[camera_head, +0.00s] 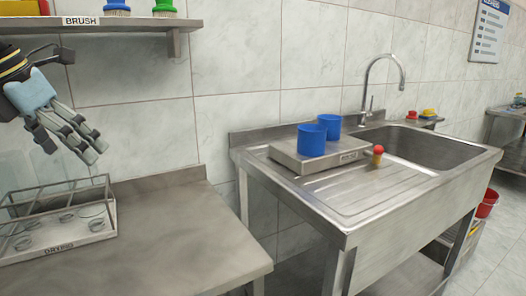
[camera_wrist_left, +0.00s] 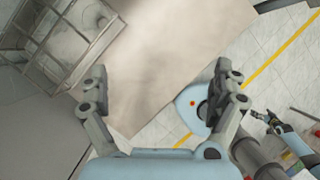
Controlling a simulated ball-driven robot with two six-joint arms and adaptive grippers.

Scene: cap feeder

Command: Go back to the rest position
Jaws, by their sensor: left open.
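My left gripper (camera_head: 78,138) hangs at the left in the head view, above the drying rack and below the wall shelf. In the left wrist view its two fingers (camera_wrist_left: 165,95) are spread apart, with nothing between them but the table top below. My right gripper does not show in the head view. In the left wrist view another arm of mine (camera_wrist_left: 278,125) shows small at the right edge; its jaws are too small to judge.
The drying rack (camera_head: 112,222) with clear glasses stands on the steel table (camera_head: 185,235). A shelf (camera_head: 125,25) with brushes is above. Two blue cups (camera_head: 311,141) (camera_head: 330,127) stand on a metal platform (camera_head: 290,158) beside the sink (camera_head: 425,148). A red-topped object (camera_head: 378,150) is near them.

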